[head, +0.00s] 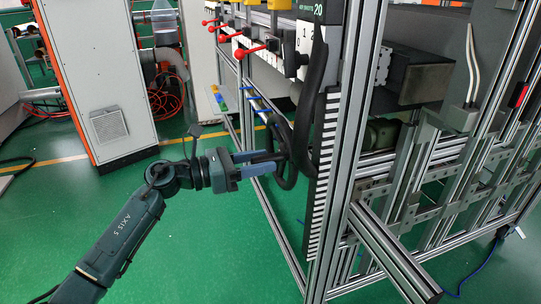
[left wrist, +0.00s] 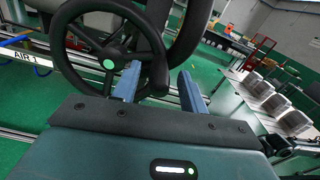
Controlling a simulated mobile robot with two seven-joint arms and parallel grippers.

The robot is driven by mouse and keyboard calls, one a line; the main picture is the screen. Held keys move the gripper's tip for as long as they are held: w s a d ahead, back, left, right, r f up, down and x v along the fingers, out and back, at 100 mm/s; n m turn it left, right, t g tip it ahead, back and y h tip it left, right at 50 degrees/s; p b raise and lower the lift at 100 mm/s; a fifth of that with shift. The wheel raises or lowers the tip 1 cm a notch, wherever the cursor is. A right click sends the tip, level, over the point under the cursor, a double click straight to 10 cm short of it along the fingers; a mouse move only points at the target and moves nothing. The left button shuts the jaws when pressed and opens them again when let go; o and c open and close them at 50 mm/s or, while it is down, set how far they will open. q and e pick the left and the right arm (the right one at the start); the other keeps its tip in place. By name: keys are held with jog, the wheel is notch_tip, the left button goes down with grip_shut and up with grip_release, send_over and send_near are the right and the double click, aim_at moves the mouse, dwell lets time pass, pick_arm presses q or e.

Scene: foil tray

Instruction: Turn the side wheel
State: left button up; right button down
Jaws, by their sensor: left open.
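The side wheel (head: 287,182) is a dark handwheel on the left side of the metal frame, seen nearly edge-on in the head view. In the left wrist view the wheel (left wrist: 62,56) shows its round rim, spokes and a hub with a green dot. My left gripper (head: 273,161) reaches the wheel from the left, with its fingers apart. In the left wrist view the left gripper (left wrist: 159,74) has one blue finger on each side of the right part of the rim. I cannot tell whether either finger touches it. My right gripper is out of view.
The frame's striped upright (head: 322,180) stands just right of the wheel. Red-handled levers (head: 250,50) sit above it. A white and orange cabinet (head: 100,80) stands behind at the left. The green floor (head: 200,240) around my left arm is clear.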

pick_arm(q)
jog(key=shift+x, duration=1.45)
grip_shut()
